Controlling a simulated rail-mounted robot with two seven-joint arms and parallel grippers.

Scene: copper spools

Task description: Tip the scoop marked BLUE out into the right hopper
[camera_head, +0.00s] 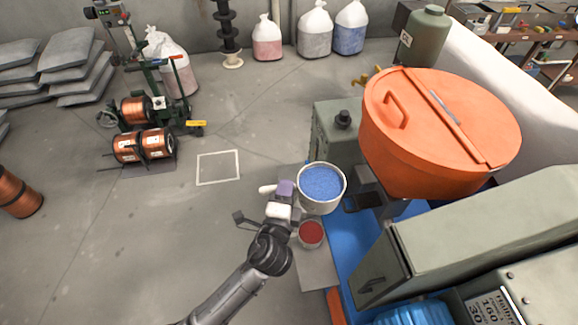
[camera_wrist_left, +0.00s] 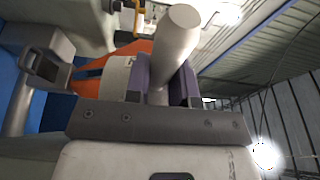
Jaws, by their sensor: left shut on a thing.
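A white round scoop (camera_head: 343,196) full of blue granules is held upright by my left gripper (camera_head: 286,190), which is shut on its handle. The pale handle (camera_wrist_left: 174,45) passes between the purple finger pads in the left wrist view. I cannot read any marking on the scoop. A large orange hopper (camera_head: 398,153) stands to the right of the scoop; its round lid with a handle looks closed. The hopper also shows partly behind the gripper in the left wrist view (camera_wrist_left: 90,70). My right gripper is not in view.
A smaller pot of red granules (camera_head: 311,233) stands just below the scoop in the picture. A grey-green machine (camera_head: 336,140) is behind the scoop, and a long housing (camera_head: 480,225) lies front right. Copper spools (camera_head: 140,146) stand left. The floor between is clear.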

